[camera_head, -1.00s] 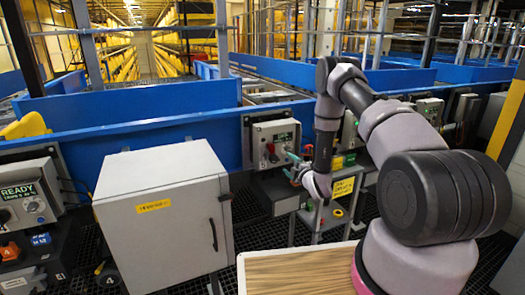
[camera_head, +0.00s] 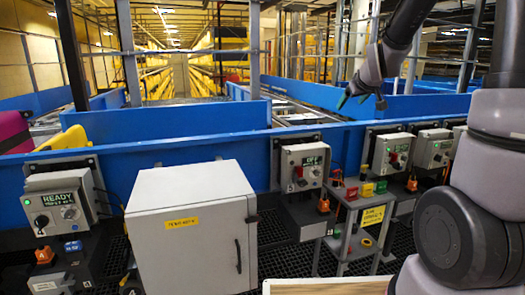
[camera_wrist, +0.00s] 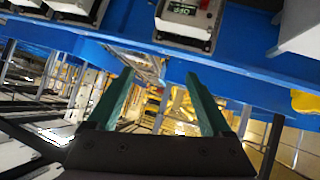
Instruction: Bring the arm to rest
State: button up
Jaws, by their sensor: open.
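My gripper (camera_head: 355,98) is raised at the upper right of the head view, in front of the blue conveyor wall (camera_head: 420,106). Its two green fingers are apart. In the wrist view my gripper (camera_wrist: 158,80) is open, and nothing is between its fingers. My arm is bent and folded on the right side of the head view.
A grey cabinet (camera_head: 190,236) stands at front left, beside a READY control box (camera_head: 60,206). More control boxes (camera_head: 305,166) line the conveyor. A small stand (camera_head: 350,240) holds coloured blocks. A wooden tabletop (camera_head: 325,287) shows at the bottom edge.

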jog(key=s+a+r+m+g, duration=0.1)
jog(key=s+r+m, duration=0.1)
jog(key=s, duration=0.8)
jog(key=s+a+r+m+g+y, duration=0.1)
jog(key=s+a+r+m, duration=0.1)
jog(key=s, duration=0.8)
jog(key=s+a+r+m+g+y, duration=0.1)
jog(key=s+m+g, duration=0.1)
jog(key=s, duration=0.8)
jog(key=shift+a+r+m, duration=0.25)
jog(key=shift+r+m, duration=0.15)
jog(key=shift+m, duration=0.1)
